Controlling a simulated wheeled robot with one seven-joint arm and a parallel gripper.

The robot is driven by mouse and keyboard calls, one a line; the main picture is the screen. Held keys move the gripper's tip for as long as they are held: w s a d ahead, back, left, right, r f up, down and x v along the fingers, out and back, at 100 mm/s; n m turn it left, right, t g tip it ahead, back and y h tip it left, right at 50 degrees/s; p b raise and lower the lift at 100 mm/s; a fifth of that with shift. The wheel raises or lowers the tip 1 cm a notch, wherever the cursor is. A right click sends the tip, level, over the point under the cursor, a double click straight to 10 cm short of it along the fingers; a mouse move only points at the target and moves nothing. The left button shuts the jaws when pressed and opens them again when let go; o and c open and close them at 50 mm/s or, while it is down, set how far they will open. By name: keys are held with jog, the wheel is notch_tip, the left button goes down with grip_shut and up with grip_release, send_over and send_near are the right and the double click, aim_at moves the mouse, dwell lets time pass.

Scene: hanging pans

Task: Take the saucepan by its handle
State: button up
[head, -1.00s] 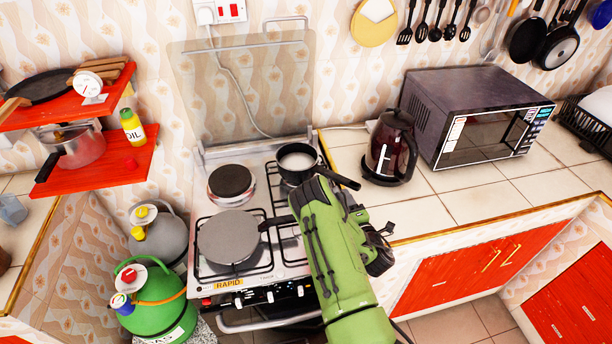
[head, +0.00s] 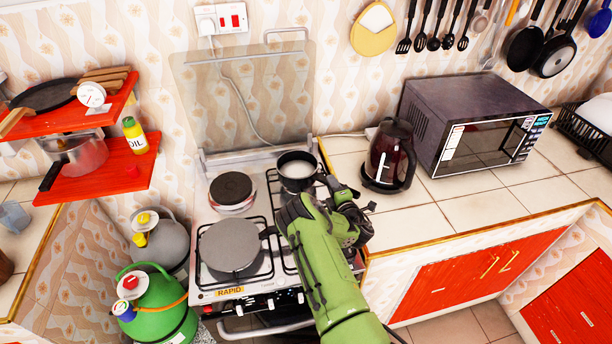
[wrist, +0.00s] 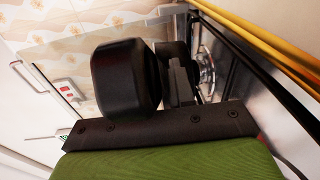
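The saucepan (head: 297,168) is small and black with a pale inside. It sits upright on the back right of the stove in the head view. Its handle side faces my arm, and most of the handle is hidden behind my gripper (head: 334,194). My gripper is at the near right side of the saucepan, close to its rim. I cannot tell whether it touches the handle. In the wrist view a large dark rounded form (wrist: 127,77) fills the middle. The fingertips are not clear there, so their opening cannot be seen.
A grey flat pan (head: 231,247) covers the front left burner. A dark kettle (head: 388,158) and a microwave (head: 475,125) stand on the counter to the right. A silver pot (head: 78,158) sits on the red shelf. Tiled counter is free in front of the microwave.

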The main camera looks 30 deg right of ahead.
grip_shut()
jog(key=shift+r, duration=0.2)
